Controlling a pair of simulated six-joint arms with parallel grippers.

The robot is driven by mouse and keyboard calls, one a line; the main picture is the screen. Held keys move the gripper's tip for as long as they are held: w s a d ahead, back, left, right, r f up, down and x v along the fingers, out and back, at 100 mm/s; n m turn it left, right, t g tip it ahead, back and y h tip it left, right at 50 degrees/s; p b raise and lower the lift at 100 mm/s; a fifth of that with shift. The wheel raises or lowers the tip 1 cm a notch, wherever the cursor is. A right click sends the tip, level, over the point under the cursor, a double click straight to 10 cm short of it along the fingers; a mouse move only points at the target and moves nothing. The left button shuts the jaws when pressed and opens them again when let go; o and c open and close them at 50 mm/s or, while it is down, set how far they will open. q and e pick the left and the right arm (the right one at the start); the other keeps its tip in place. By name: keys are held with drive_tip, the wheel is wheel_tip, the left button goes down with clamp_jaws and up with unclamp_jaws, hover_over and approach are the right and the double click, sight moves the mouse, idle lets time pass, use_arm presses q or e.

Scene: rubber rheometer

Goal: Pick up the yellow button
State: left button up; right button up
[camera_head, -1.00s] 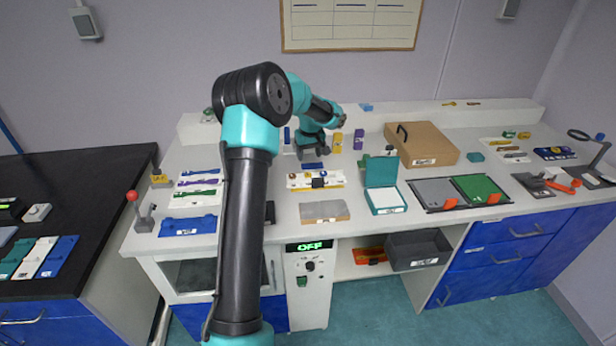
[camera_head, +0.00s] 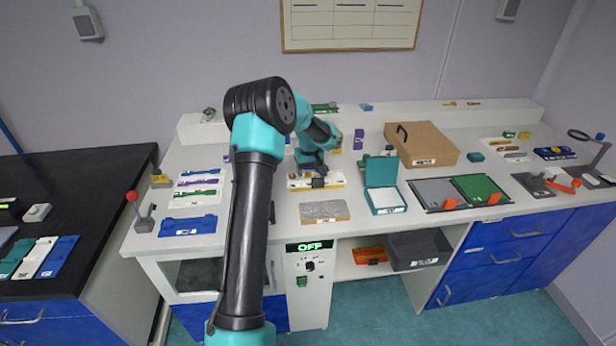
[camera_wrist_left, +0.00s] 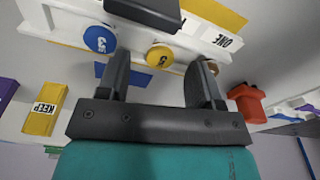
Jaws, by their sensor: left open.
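The yellow button (camera_wrist_left: 159,56) is a small round disc with a dark mark, on the white rack (camera_wrist_left: 60,22) in the left wrist view. It shows between the two fingers of my left gripper (camera_wrist_left: 161,68), which is open and empty. A blue button (camera_wrist_left: 99,39) lies left of it, by the left finger. A brown button (camera_wrist_left: 208,66) is partly hidden by the right finger. In the head view my left gripper (camera_head: 313,170) is over the back of the rack (camera_head: 334,180); the yellow button is hard to make out there. My right gripper is not in view.
A black block (camera_wrist_left: 145,12) sits on the rack beyond the buttons. A yellow KEEP block (camera_wrist_left: 44,110) and a red-orange object (camera_wrist_left: 247,103) stand to either side. In the head view, a grey-topped slab (camera_head: 324,211) lies in front and a teal box (camera_head: 383,185) to the right.

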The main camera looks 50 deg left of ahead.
use_arm(q)
drive_tip(key=shift+a+f, duration=0.1)
drive_tip(key=shift+f, duration=0.6)
drive_tip(key=shift+c, duration=0.2)
drive_tip(key=shift+f, duration=0.2)
clamp_jaws()
